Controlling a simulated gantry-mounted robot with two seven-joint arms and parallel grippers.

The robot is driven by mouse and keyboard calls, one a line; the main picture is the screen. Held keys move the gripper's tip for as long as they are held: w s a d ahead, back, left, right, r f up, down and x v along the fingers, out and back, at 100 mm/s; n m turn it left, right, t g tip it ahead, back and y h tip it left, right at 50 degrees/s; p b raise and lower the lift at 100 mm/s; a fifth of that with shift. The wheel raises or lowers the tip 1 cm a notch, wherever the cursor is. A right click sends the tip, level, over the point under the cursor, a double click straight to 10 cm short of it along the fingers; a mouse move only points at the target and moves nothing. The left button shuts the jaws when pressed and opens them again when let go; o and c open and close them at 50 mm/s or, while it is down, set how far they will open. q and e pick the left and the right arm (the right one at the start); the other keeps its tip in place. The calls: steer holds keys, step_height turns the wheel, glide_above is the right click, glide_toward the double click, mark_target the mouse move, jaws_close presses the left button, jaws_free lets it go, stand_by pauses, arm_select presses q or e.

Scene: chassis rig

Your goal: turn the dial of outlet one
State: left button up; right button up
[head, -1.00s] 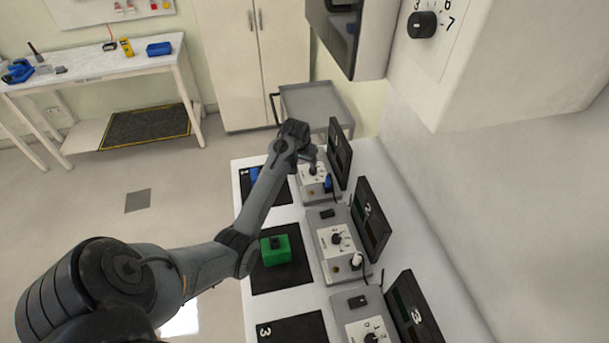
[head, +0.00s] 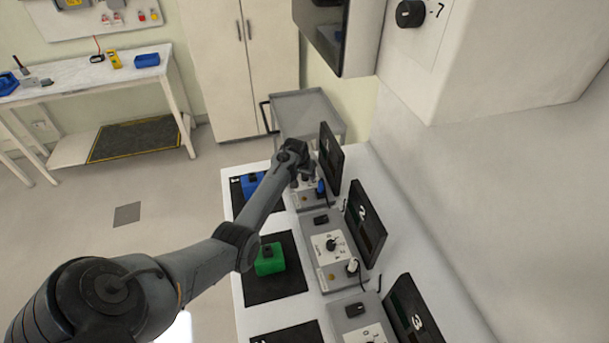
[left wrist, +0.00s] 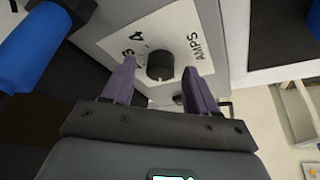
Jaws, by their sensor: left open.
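The dial of outlet one is a black round knob (left wrist: 160,66) on a white plate marked with numbers and "AMPS" in the left wrist view. My left gripper (left wrist: 158,82) is open, with one finger on each side of the dial; I cannot tell whether either finger touches it. In the head view my left gripper (head: 304,168) is over the grey box of outlet one (head: 312,202), at the far end of the row, and partly hides its face. A blue plug (head: 321,187) stands beside it and shows large in the left wrist view (left wrist: 25,50). My right gripper is not in view.
Outlet two (head: 328,250) and outlet three (head: 365,325) stand nearer in the row, with upright black panels behind them. A blue block (head: 252,185) and a green block (head: 268,260) lie on black mats. A grey cart (head: 308,112) stands beyond.

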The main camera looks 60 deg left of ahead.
arm_select(q)
steer(key=shift+f, duration=0.15)
steer(key=c, duration=1)
steer(key=shift+r+n+g+p, duration=0.3)
steer(key=shift+n+p, duration=0.6)
steer(key=shift+p, duration=0.35)
steer(key=shift+c, duration=0.2)
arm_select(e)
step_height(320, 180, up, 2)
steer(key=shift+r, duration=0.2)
arm_select(q)
steer(key=shift+w+f+n+y, duration=0.1)
steer(key=shift+f+n+y, duration=0.05)
steer(key=shift+n+y, duration=0.2)
steer(key=shift+f+n, duration=0.15)
steer(key=shift+n, duration=0.2)
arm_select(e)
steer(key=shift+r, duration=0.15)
arm_select(q)
steer(key=o, duration=1)
